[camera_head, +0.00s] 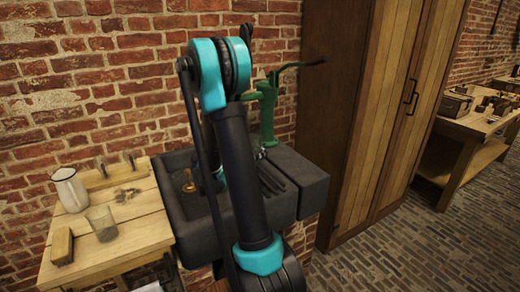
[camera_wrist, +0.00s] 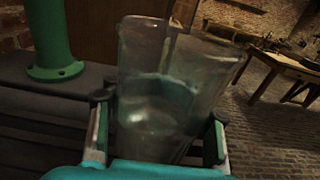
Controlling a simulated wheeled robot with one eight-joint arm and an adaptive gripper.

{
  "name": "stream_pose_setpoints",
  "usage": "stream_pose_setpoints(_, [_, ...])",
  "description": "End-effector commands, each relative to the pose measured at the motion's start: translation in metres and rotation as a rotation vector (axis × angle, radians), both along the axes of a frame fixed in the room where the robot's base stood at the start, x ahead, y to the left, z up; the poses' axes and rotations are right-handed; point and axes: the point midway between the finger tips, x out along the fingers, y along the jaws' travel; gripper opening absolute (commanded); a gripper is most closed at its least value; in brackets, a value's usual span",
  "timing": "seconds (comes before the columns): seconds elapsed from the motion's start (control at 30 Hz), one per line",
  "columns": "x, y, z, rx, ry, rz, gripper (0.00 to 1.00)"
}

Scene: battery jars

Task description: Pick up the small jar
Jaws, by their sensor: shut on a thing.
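My gripper (camera_wrist: 160,112) is shut on a clear glass jar (camera_wrist: 146,88), with one finger on each side of it in the wrist view. A second tilted glass shape (camera_wrist: 208,68) overlaps it on the right; I cannot tell whether it is part of the same jar or another one. The jar stands in front of the dark sink ledge in that view. In the head view my arm hides most of my gripper and the held jar. Another clear glass vessel (camera_head: 101,223) stands on the wooden table at the left.
The dark sink (camera_head: 188,213) has a green pump (camera_head: 267,105) behind it; the pump base (camera_wrist: 52,58) is close on the left in the wrist view. The wooden table (camera_head: 140,232) bears a white jug (camera_head: 70,190) and a wooden block (camera_head: 62,246). A tall cabinet (camera_head: 350,110) stands right.

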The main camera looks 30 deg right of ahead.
Motion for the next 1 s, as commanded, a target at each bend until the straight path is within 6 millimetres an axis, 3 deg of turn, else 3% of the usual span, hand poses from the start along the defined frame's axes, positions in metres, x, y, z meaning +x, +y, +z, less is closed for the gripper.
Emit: stream_pose_setpoints(1.0, [-0.0073, -0.0003, 0.0001, 0.000, 0.000, 0.000, 0.00])
